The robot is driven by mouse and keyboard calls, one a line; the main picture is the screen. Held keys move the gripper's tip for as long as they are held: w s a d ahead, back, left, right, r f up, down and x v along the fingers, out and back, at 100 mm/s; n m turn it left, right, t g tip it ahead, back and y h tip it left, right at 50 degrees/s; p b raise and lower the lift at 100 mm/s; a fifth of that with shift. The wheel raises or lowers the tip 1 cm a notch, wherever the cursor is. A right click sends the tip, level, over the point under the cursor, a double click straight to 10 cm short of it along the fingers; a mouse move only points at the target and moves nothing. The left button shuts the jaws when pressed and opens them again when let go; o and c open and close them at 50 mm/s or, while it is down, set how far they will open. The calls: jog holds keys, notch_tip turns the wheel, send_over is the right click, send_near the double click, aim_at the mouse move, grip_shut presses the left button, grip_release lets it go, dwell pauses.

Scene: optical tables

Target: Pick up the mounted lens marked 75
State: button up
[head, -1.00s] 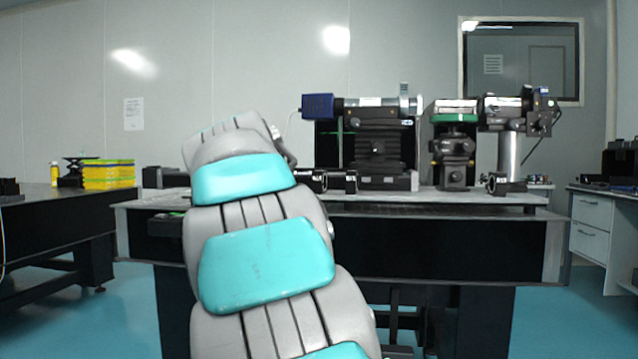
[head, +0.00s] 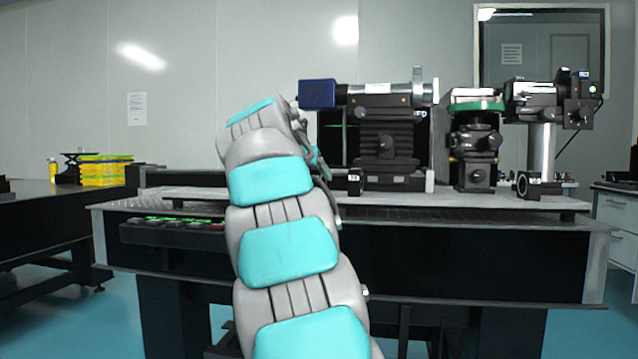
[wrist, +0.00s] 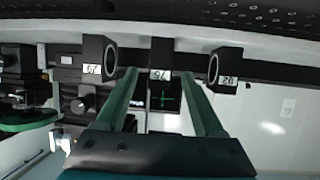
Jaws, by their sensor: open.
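Three black mounted lenses with small white number labels show upside down in the wrist view. The middle mount (wrist: 161,52) has a label that seems to read 75, though it is small and blurred. It stands edge-on between the green fingertips of my gripper (wrist: 159,76), which is open; whether the fingers reach around it I cannot tell. The left mount (wrist: 98,52) and the right mount (wrist: 226,68) lie outside the fingers, each with its round opening partly visible.
The optical table (head: 410,212) carries a large black stage assembly (head: 385,140), a green-ringed mount (head: 475,135) and a post-held device (head: 545,120) at the right. A small labelled black mount (head: 354,183) stands right of my arm. Yellow boxes (head: 103,170) sit on another table at the left.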

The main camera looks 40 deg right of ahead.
aim_at(318, 179)
jog(key=x, duration=0.5)
jog(key=shift+r, duration=0.1)
grip_shut()
dwell(0.5)
